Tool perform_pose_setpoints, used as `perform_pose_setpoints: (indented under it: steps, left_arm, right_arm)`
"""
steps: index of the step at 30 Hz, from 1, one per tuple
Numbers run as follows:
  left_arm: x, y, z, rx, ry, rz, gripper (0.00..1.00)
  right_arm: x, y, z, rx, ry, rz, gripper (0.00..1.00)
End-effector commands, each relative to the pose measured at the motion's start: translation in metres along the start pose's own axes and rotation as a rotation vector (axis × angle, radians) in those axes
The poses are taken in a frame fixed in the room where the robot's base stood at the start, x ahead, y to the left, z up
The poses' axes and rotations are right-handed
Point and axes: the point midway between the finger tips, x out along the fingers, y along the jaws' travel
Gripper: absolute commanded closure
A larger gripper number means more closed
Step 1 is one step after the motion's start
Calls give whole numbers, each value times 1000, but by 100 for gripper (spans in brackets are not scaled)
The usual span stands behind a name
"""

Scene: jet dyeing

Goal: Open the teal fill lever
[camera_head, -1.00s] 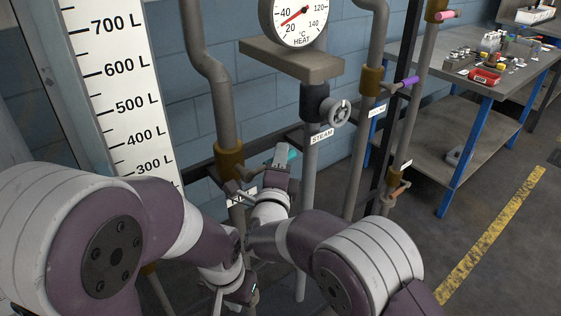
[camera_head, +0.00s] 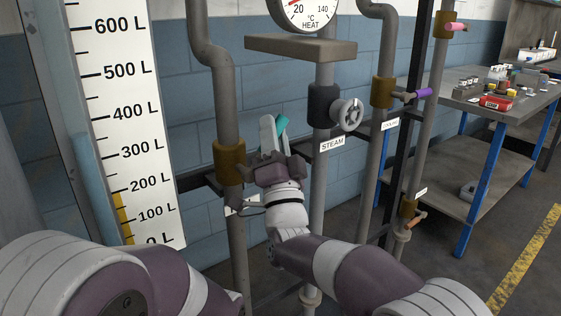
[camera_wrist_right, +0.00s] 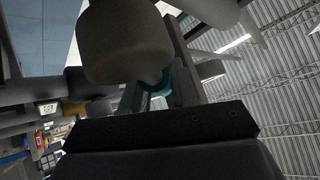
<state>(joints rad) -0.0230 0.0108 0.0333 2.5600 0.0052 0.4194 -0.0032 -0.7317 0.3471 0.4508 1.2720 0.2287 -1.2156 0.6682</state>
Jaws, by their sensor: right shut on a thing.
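The teal fill lever (camera_head: 282,123) shows as a small teal tip beside the brass valve (camera_head: 228,160) on the left vertical pipe. It points upward in the head view. My right gripper (camera_head: 272,142) is shut on it, with one grey finger standing up beside the teal. In the right wrist view a bit of teal (camera_wrist_right: 158,86) shows between the fingers, and a large dark rounded part covers much of it. The lever's root at the valve is mostly hidden by the gripper. My left arm is at the bottom left; its gripper is out of view.
A level scale (camera_head: 122,110) stands left, with yellow reaching just under 200 L. The steam handwheel (camera_head: 347,114) is close right of my gripper, below the heat gauge (camera_head: 308,12). A purple-handled valve (camera_head: 424,93) and a workbench (camera_head: 515,110) are farther right.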

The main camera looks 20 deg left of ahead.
Motion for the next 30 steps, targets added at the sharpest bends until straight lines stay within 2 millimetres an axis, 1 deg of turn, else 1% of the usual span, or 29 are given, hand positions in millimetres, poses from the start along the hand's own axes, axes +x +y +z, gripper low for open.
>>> perform_pose_setpoints:
  steps: [1, 3, 12, 21, 30]
  left_arm:
    - [14, 0, 2, 0, 0, 0, 100]
    - [22, 0, 3, 0, 0, 0, 100]
    - [48, 0, 6, 0, 0, 0, 100]
    - [58, 0, 7, 0, 0, 0, 100]
    - [62, 0, 7, 0, 0, 0, 100]
  right_arm:
    - [-3, -1, 2, -27, -2, -33, 100]
    - [-2, -7, 2, -74, -15, -80, 100]
    - [-1, -32, 8, -263, -67, -267, 100]
    - [-3, -49, 15, -402, -108, -406, 100]
    - [-5, -57, 20, -470, -128, -476, 100]
